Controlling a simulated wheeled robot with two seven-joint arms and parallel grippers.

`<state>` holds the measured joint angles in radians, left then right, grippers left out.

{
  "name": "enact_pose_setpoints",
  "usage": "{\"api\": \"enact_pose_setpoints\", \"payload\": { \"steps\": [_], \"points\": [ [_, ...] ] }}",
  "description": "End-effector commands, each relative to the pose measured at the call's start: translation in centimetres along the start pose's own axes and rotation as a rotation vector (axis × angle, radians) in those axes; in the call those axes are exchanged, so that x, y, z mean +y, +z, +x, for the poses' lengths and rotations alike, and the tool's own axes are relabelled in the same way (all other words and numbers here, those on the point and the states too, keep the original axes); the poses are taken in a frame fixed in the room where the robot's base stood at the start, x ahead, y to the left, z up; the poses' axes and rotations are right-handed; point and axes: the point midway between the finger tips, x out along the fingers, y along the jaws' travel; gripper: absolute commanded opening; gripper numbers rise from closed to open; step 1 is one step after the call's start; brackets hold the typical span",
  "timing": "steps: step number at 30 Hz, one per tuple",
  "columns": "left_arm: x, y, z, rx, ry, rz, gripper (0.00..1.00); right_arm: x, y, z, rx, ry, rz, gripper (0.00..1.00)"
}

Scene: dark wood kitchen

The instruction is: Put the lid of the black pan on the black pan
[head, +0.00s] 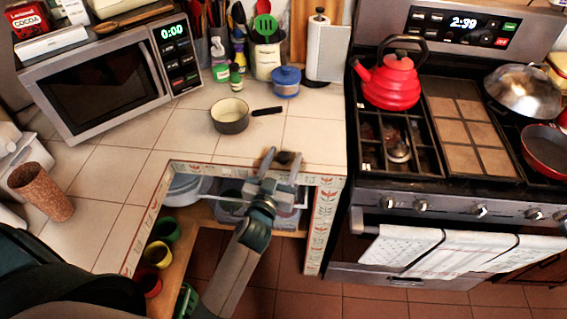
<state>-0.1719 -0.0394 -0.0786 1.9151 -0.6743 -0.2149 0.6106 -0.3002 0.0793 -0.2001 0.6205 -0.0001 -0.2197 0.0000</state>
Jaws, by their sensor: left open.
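The black pan (230,116) is a small saucepan with a cream inside and a dark handle pointing right. It stands uncovered on the tiled counter. My left gripper (281,164) is at the counter's front edge, below and right of the pan, with its fingers apart. A small dark object (285,157) shows between the fingertips; it may be the knob of the lid, but I cannot tell, nor whether the fingers touch it. My right gripper is not in view.
A blue lidded pot (286,81) stands behind the pan's handle. A microwave (110,75) is at left, and a stove with a red kettle (391,81) at right. Open shelves under the counter hold colored cups (157,254).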

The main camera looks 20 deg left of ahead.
Motion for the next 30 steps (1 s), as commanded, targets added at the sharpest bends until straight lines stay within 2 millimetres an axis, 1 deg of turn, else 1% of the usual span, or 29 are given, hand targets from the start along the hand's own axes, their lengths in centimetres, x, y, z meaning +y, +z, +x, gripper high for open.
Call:
{"api": "enact_pose_setpoints", "payload": {
  "steps": [5, 15, 18, 30],
  "points": [
    [-0.1, 0.0, 0.7, 0.000, -0.001, 0.002, 0.50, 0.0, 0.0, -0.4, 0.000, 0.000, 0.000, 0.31],
    [-0.5, 0.5, 4.3, 0.001, -0.001, 0.001, 0.50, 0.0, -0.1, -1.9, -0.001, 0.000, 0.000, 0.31],
    [-0.5, 0.6, 5.0, 0.000, -0.001, 0.000, 0.50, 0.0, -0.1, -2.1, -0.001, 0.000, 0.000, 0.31],
    [-0.4, 0.7, 5.2, 0.000, -0.001, 0.000, 0.50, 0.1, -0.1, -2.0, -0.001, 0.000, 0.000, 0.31]
  ]
}}
